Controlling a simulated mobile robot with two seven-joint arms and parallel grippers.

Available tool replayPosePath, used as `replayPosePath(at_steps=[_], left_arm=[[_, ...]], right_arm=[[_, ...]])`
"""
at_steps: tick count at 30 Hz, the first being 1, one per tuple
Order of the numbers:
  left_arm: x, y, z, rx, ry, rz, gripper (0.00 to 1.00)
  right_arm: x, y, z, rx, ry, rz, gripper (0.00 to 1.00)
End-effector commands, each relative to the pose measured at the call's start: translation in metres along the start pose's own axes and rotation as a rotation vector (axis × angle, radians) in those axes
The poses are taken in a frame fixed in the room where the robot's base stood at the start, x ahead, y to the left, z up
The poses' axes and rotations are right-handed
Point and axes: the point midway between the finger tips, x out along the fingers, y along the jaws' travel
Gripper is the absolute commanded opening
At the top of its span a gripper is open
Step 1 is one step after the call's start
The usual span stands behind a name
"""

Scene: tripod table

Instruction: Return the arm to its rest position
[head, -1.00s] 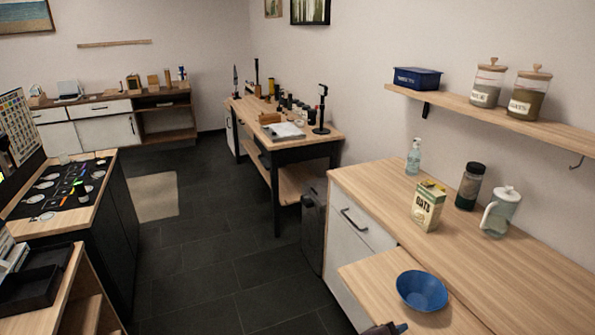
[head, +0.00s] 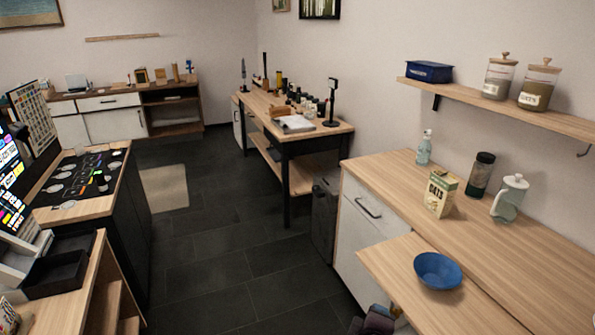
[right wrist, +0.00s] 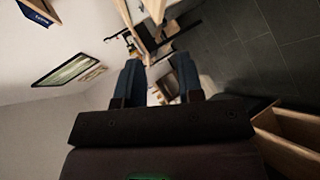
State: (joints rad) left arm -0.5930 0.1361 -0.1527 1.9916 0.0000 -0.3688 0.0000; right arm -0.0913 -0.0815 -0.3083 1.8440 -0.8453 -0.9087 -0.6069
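My right gripper (right wrist: 158,78) shows in the right wrist view with its two blue fingers apart and nothing between them. It points out into the room, with the floor on the right of the picture and the wall on the left. In the head view, a dark grey part of my arm (head: 375,321) shows at the bottom edge, just left of the small wooden pull-out surface (head: 407,270). The fingertips cannot be made out there. My left gripper is in no view.
A blue bowl (head: 437,270) sits on the pull-out surface, close to my arm. On the counter (head: 530,255) stand an oats box (head: 440,194), a dark-lidded jar (head: 481,174), a jug (head: 509,199) and a bottle (head: 424,148). The dark tiled floor (head: 230,255) is clear.

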Motion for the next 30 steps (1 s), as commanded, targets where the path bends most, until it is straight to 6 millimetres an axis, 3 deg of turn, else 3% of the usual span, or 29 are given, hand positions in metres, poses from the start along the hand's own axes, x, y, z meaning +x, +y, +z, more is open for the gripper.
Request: replayPosePath(at_steps=[5, 8, 13, 18, 21, 25, 30], left_arm=[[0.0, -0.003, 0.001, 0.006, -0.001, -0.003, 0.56], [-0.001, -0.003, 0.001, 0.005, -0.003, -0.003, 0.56], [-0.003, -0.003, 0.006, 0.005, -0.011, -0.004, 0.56], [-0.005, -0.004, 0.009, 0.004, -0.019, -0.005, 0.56], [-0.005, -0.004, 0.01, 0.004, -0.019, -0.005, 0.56], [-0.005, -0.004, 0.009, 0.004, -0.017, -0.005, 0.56], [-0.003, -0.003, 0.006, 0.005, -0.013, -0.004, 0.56]], right_arm=[[-0.004, -0.018, 0.012, 0.463, 0.204, -0.083, 0.34], [-0.012, -0.029, 0.03, 0.715, 0.281, -0.141, 0.34], [-0.034, -0.052, 0.083, 1.085, 0.339, -0.229, 0.34], [-0.057, -0.085, 0.146, 1.177, 0.266, -0.278, 0.34], [-0.068, -0.103, 0.171, 1.157, 0.212, -0.29, 0.34], [-0.076, -0.117, 0.185, 1.146, 0.176, -0.305, 0.34], [-0.078, -0.12, 0.187, 1.144, 0.168, -0.308, 0.34]])
